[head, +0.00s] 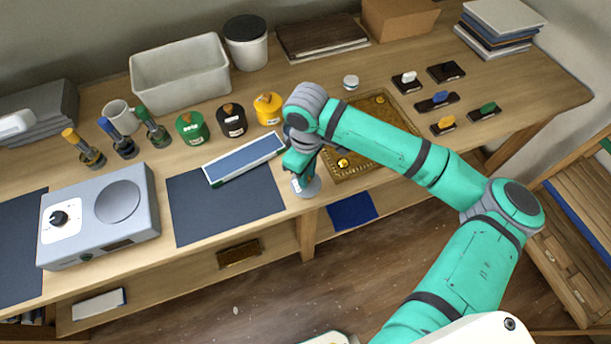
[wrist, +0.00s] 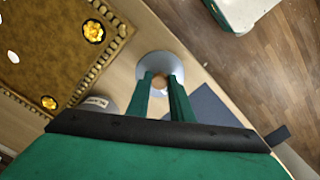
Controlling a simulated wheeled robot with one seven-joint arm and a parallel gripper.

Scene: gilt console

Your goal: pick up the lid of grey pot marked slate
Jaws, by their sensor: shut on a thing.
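A grey round lid (wrist: 151,66) with a pale knob shows in the wrist view between my fingertips. My gripper (wrist: 160,82) is shut on the knob. A grey pot (wrist: 97,103) with a small pale label shows to the lower left of the lid, partly hidden by my gripper; the label's letters are too small to read. The lid appears off to the side of the pot; its height above the table is hard to tell. In the head view the lid (head: 311,189) is below my gripper (head: 299,170) at the table's front edge, and the pot is mostly hidden.
Green (head: 191,128), black (head: 231,120) and yellow (head: 268,109) pots stand behind, left of my gripper. A gilt-edged brown board (head: 350,172) with small yellow things lies to the right. A blue-topped tray (head: 244,160) and a dark mat (head: 222,207) lie left.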

